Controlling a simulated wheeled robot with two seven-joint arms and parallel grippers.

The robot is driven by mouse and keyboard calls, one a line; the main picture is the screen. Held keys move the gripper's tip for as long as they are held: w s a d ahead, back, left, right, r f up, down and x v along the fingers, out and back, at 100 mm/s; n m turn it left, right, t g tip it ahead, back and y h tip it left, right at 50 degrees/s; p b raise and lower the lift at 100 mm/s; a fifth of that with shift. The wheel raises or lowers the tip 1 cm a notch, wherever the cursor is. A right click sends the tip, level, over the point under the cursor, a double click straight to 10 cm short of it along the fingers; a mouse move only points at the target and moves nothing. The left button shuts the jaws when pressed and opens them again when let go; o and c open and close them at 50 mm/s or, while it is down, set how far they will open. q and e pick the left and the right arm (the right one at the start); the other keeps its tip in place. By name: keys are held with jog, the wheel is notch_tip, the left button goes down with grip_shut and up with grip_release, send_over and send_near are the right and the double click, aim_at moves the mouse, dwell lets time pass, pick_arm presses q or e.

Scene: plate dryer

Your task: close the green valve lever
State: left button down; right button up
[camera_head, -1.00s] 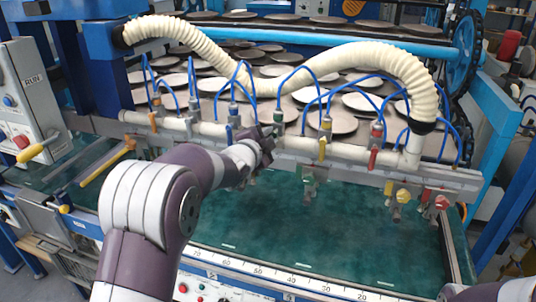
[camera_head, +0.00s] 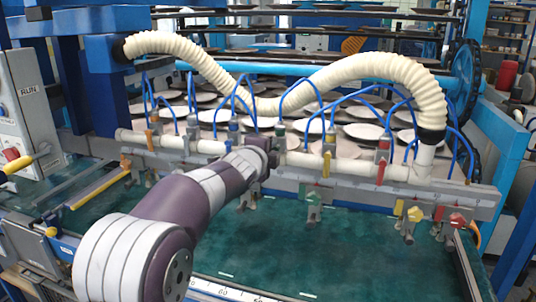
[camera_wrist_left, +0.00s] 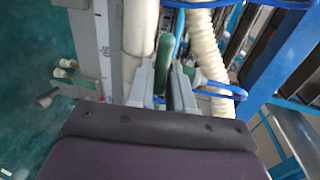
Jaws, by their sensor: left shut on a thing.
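The green valve lever (camera_wrist_left: 164,58) shows between the two fingers of my left gripper (camera_wrist_left: 166,78) in the left wrist view, and the fingers are shut on it. In the head view, my left gripper (camera_head: 273,157) is at the white pipe, just below the green valve's top (camera_head: 280,129). The gripper hides the lever there, so its angle to the pipe cannot be told from that view. My right gripper is not in view.
A yellow lever (camera_head: 327,163) and a red lever (camera_head: 380,172) hang from the same pipe to the right. Blue hoses (camera_head: 298,82) arch above. Lower valves, including a yellow one (camera_head: 415,213), stick out below the rail. The green bed (camera_head: 345,255) in front is clear.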

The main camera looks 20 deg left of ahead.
pick_arm(q)
jog(key=shift+f, duration=0.35)
jog(key=c, duration=1.4)
grip_release()
jog(key=shift+o, duration=1.4)
jog(key=shift+s+d, duration=0.1)
jog(key=s+r, duration=0.3)
jog(key=s, duration=0.9)
jog(key=shift+s, duration=0.3)
jog(key=shift+a, duration=0.2)
